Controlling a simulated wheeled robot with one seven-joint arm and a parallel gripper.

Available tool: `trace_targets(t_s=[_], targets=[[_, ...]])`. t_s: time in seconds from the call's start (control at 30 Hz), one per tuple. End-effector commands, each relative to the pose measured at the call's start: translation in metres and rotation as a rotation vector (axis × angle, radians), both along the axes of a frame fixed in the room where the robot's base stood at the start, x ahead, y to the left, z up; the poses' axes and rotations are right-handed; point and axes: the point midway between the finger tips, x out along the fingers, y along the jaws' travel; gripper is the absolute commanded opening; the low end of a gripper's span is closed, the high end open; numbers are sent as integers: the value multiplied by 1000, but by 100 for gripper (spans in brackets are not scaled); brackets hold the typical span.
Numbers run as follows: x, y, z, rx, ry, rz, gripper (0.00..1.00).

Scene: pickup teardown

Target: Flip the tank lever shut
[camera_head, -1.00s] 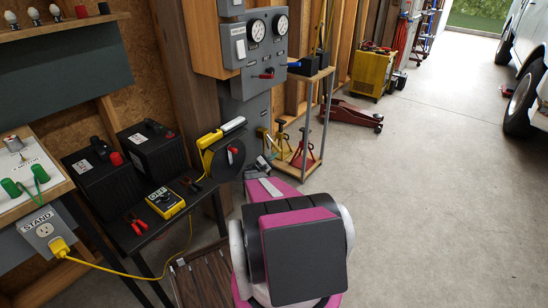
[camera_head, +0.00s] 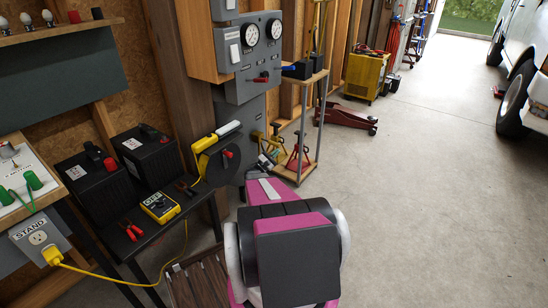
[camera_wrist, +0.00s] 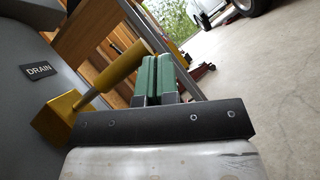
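A grey gauge panel (camera_head: 246,55) on the wall post carries a red lever (camera_head: 262,79) below its two dials and a blue-handled lever (camera_head: 290,67) at its right side. No readable label marks any lever as the tank lever. My gripper (camera_wrist: 157,75) has green fingers close together with nothing visible between them. Its fingers are just right of the yellow handle; contact cannot be told. My arm hides part of the lower cabinet in the head view.
A black bench (camera_head: 150,205) with a yellow meter (camera_head: 160,206) stands left of my arm. A wooden rack (camera_head: 305,120) with a red jack stand (camera_head: 298,157) is behind my gripper. A red floor jack (camera_head: 345,115) lies beyond. Open concrete floor is to the right.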

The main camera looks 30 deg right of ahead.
Motion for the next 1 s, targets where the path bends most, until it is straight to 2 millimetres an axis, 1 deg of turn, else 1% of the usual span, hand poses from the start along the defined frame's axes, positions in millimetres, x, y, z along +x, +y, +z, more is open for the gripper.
trace_targets(t_s=[0.03, 0.1, 0.4, 1.0], targets=[[-3, -1, 6, 0, -1, -2, 0], [-4, -1, 11, 1, -1, -1, 0], [-5, -2, 28, 1, -1, 0, 0], [-6, -2, 35, -4, -3, -2, 0]])
